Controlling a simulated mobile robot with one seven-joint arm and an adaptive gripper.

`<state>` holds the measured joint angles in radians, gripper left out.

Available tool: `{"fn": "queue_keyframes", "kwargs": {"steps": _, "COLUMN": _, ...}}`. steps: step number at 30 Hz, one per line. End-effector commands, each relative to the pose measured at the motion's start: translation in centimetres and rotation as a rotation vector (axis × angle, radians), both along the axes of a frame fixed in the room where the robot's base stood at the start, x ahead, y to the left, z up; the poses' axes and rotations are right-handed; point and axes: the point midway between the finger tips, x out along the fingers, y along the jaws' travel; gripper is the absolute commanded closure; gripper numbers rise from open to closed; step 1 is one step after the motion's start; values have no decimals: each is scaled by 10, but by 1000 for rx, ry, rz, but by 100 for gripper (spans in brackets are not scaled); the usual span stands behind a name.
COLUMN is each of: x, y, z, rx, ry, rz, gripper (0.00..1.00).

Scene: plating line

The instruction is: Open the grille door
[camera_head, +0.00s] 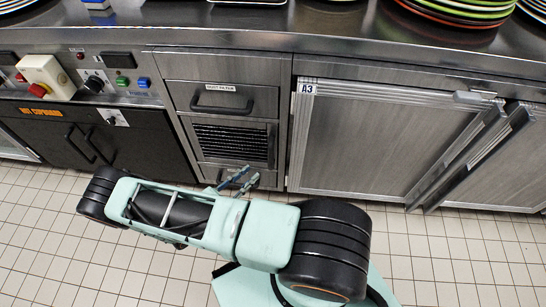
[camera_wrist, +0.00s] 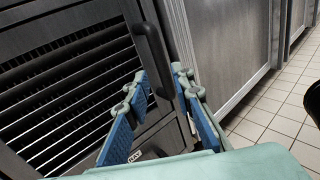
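The grille door (camera_head: 232,143) is a metal panel with dark horizontal slats, set in the steel counter below a drawer. It looks shut. In the wrist view the grille door (camera_wrist: 70,75) fills the left side, with a dark upright handle (camera_wrist: 151,48) near its right edge. My gripper (camera_head: 240,177) is low in front of the door's lower part. In the wrist view my gripper (camera_wrist: 162,80) has its two blue-padded fingers apart, with the handle's lower part seen between or just beyond the tips. I cannot tell whether they touch it.
A drawer with a black handle (camera_head: 222,106) sits above the grille. A large cabinet door labelled A3 (camera_head: 365,140) is to the right, and a black panel with handles (camera_head: 100,140) to the left. Tiled floor (camera_head: 450,260) lies clear in front.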

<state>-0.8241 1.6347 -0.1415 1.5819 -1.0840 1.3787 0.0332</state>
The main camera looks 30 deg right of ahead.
Motion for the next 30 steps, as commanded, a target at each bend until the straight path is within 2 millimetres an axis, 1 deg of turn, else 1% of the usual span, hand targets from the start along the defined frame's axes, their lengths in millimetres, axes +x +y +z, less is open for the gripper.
{"fn": "queue_keyframes", "kwargs": {"steps": 1, "x": -2, "y": -1, "z": -8, "rx": -20, "ry": 11, "rz": 22, "gripper": 78}}
{"fn": "queue_keyframes", "kwargs": {"steps": 3, "x": -3, "y": -2, "z": -12, "rx": -37, "ry": 20, "rz": 39, "gripper": 78}}
{"fn": "queue_keyframes", "kwargs": {"steps": 5, "x": -3, "y": -4, "z": -13, "rx": -43, "ry": 23, "rz": 48, "gripper": 78}}
{"fn": "queue_keyframes", "kwargs": {"steps": 8, "x": 0, "y": -11, "z": -13, "rx": -46, "ry": 24, "rz": 49, "gripper": 78}}
{"fn": "queue_keyframes", "kwargs": {"steps": 11, "x": 5, "y": -26, "z": -13, "rx": -47, "ry": 25, "rz": 47, "gripper": 78}}
{"fn": "queue_keyframes", "kwargs": {"steps": 18, "x": 22, "y": -68, "z": -13, "rx": -46, "ry": 25, "rz": 44, "gripper": 78}}
{"fn": "queue_keyframes", "kwargs": {"steps": 21, "x": 28, "y": -83, "z": -13, "rx": -45, "ry": 24, "rz": 45, "gripper": 78}}
{"fn": "queue_keyframes", "kwargs": {"steps": 25, "x": 34, "y": -96, "z": -13, "rx": -44, "ry": 23, "rz": 46, "gripper": 78}}
{"fn": "queue_keyframes", "kwargs": {"steps": 30, "x": 37, "y": -103, "z": -13, "rx": -43, "ry": 24, "rz": 46, "gripper": 78}}
